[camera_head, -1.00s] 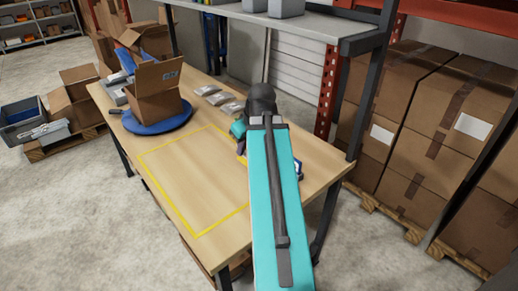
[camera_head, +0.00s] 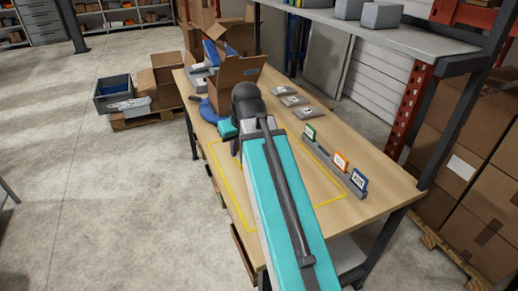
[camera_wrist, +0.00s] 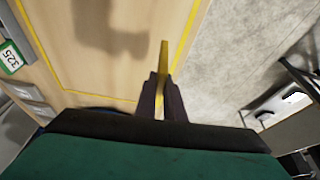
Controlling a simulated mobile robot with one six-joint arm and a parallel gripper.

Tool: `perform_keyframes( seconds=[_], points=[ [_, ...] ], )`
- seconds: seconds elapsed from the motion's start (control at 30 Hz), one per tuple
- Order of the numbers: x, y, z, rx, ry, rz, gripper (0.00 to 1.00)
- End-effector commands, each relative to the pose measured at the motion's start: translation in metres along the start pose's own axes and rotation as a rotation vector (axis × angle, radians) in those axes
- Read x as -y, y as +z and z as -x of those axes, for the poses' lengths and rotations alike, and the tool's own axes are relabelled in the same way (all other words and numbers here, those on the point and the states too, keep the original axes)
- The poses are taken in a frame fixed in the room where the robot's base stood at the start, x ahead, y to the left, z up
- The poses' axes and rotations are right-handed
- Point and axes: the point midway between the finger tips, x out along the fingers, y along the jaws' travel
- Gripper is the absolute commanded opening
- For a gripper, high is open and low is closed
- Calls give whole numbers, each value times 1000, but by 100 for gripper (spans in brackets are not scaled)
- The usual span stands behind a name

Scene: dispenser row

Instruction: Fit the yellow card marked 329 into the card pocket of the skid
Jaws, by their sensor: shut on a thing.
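My gripper (camera_wrist: 162,82) is shut on a thin yellow card (camera_wrist: 164,58), seen edge-on in the wrist view. Its marking cannot be read from here.
The green card (camera_wrist: 11,60) reads 325. Floor left of the table is clear.

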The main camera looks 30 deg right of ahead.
Motion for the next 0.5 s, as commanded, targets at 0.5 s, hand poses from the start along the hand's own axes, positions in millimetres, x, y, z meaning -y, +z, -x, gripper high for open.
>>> perform_keyframes(
  seconds=[0.5],
  points=[
    [122, -25, 7, -20, -13, 28, 0]
  ],
)
